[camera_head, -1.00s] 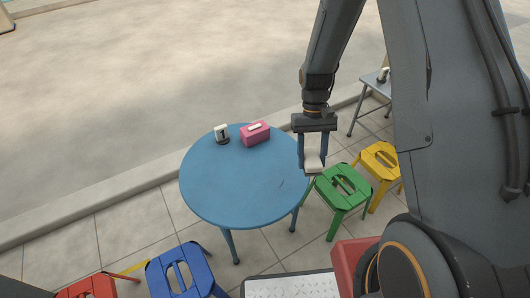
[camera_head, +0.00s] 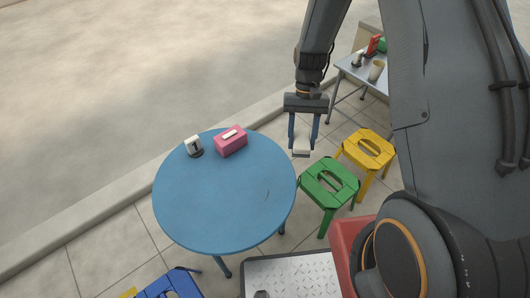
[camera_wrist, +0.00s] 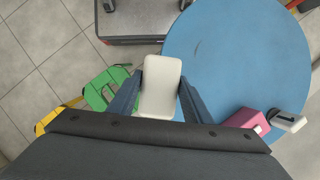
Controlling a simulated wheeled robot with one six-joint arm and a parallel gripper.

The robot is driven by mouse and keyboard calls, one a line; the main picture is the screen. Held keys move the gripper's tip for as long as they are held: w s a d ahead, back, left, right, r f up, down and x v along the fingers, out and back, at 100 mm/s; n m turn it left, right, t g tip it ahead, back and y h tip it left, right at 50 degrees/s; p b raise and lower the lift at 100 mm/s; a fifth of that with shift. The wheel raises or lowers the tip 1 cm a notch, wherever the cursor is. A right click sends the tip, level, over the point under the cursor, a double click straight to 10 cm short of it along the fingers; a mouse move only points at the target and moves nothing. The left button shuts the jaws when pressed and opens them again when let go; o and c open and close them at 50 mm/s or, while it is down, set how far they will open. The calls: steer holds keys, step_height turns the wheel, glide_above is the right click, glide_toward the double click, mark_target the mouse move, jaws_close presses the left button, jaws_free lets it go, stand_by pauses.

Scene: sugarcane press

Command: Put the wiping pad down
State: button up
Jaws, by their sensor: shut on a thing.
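The wiping pad (camera_head: 301,146) is a pale, whitish block. My gripper (camera_head: 303,140) is shut on it, with a finger on each side. In the wrist view the pad (camera_wrist: 160,87) lies between the two dark fingers, with the blue table (camera_wrist: 240,60) below and to the right and the floor to the left. I cannot tell the pad's exact height.
A pink box (camera_head: 230,146) and a small white-and-dark holder (camera_head: 193,146) stand on the blue table's far side; its front is bare. Green (camera_head: 328,183), yellow (camera_head: 368,150) and blue (camera_head: 170,285) stools stand around. A metal side table (camera_head: 362,72) with a cup (camera_head: 376,71) is at the back right.

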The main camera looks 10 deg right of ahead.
steer(key=w+a+f+m+t+y+b, duration=0.2)
steer(key=w+a+m+y+b, duration=0.15)
steer(key=a+m, duration=0.55)
steer(key=m+t+b, duration=0.2)
steer(key=m+t, duration=0.1)
steer(key=m, duration=0.6)
glide_above(251, 155)
steer(key=d, duration=0.2)
steer(key=f, duration=0.2)
steer(key=f+b, duration=0.1)
steer(key=f, duration=0.3)
steer(key=f+b, duration=0.1)
steer(key=f, duration=0.4)
steer(key=shift+s+a+f, duration=0.1)
steer(key=shift+a, duration=0.1)
steer(key=shift+f, duration=0.1)
steer(key=o, duration=0.9)
steer(key=v, duration=0.4)
steer(key=p+v, duration=0.1)
steer(key=v, duration=0.3)
steer(key=p+v, duration=0.1)
steer(key=v, duration=0.3)
steer(key=shift+s+d, duration=0.1)
steer(key=shift+s, duration=0.2)
